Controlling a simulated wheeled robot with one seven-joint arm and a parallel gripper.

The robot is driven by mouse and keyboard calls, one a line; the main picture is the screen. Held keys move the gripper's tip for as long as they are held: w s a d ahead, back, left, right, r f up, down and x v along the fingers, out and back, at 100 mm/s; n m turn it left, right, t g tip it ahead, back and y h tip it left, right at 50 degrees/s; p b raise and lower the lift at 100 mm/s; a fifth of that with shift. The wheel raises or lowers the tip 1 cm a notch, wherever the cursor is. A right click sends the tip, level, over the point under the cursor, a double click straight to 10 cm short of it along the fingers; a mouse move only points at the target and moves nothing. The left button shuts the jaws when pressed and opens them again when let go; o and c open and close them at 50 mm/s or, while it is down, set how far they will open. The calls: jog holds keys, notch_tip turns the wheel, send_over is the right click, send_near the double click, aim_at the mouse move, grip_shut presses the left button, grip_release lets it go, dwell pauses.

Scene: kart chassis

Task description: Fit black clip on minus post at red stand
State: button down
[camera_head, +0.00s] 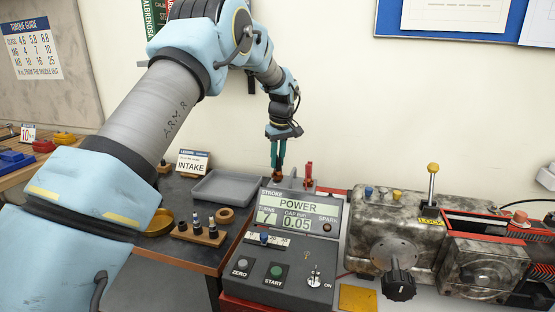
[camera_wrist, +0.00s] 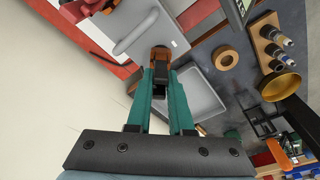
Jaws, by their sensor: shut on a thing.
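My gripper (camera_head: 277,164) points down behind the grey meter box, its teal fingers shut on the black clip (camera_wrist: 160,74). In the wrist view the gripper (camera_wrist: 161,84) has the clip between its fingertips. The clip's far end meets or overlaps an orange-brown piece (camera_wrist: 161,52), perhaps the minus post; I cannot tell whether it is clamped on. In the head view the meter box hides the lower part of this spot. A red clip (camera_head: 308,171) stands upright to the right of my gripper; red parts also show top left in the wrist view (camera_wrist: 82,8).
The meter box (camera_head: 325,262) reads POWER and stands in front of my gripper. A grey tray (camera_head: 213,202) lies left, with a holder of several dark bits (camera_head: 205,238) and a brown ring (camera_head: 226,215) nearby. A grimy engine block (camera_head: 365,215) stands right.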

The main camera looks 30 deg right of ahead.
jog(key=shift+f, duration=0.45)
dwell(0.4)
jog(key=c, duration=0.7)
grip_release()
jog(key=shift+c, duration=0.2)
notch_tip(320, 180, up, 11)
jog(key=s+b, duration=0.1)
jog(key=b, duration=0.2)
jog(key=shift+s+f, duration=0.15)
jog(key=shift+s, duration=0.2)
